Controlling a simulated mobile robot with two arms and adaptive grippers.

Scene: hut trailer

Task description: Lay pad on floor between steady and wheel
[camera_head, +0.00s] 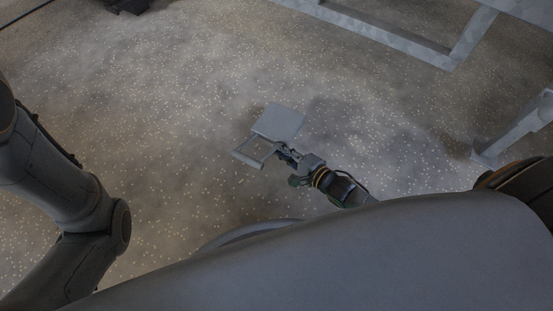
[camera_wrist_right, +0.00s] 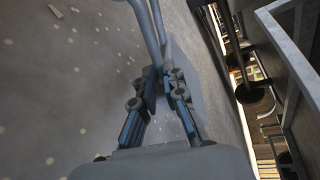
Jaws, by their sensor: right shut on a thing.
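The pad (camera_head: 278,122) is a flat, light grey square plate with a bar handle (camera_head: 249,153) at one side. My right gripper (camera_head: 287,155) is shut on the pad at its handle side and holds it over the speckled floor. I cannot tell its exact height. In the right wrist view the gripper's fingers (camera_wrist_right: 160,92) close together at the handle bars, with part of the pad (camera_wrist_right: 188,75) behind them. A grey angled leg with a foot, likely the steady (camera_head: 512,132), stands at the right. I cannot identify the wheel. My left gripper is out of view.
A grey metal frame (camera_head: 385,38) crosses the top right. A dark object (camera_head: 128,6) sits at the top left edge. The floor (camera_head: 160,110) around the pad is bare. In the right wrist view, metal framework (camera_wrist_right: 290,50) runs along the right.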

